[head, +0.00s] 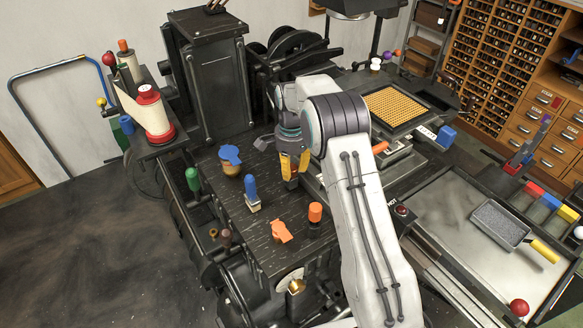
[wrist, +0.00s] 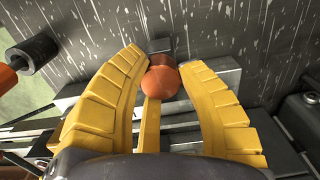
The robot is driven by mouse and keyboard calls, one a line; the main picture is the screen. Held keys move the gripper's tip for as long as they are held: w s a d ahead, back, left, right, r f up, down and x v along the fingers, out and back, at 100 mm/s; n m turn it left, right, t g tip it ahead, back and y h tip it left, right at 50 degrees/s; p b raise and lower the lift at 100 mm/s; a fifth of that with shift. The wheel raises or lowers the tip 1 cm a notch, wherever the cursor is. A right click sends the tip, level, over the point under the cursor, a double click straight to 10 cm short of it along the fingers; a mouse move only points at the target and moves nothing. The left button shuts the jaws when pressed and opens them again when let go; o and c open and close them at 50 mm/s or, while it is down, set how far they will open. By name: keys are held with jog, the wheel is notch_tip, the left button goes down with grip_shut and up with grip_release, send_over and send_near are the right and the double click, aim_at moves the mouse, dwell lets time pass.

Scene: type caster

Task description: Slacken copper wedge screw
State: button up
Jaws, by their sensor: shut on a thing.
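My gripper (head: 291,168) reaches down at the back right of the dark scratched worktop (head: 262,228) of the machine. In the wrist view its yellow fingers (wrist: 162,85) are shut on a round copper-coloured knob (wrist: 164,89), which I take for the copper wedge screw. The knob sits between the fingertips, in front of a small dark block. A narrow yellow bar runs from the knob towards the palm. In the head view the fingers and arm hide the knob.
On the worktop stand a blue-topped pot (head: 230,159), a blue-handled tool (head: 251,193), an orange piece (head: 281,232) and an orange-capped black cylinder (head: 315,214). A tray of yellow pieces (head: 396,107) lies behind my arm. A metal table (head: 446,227) is at right.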

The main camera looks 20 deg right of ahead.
jog(key=shift+c, duration=1.4)
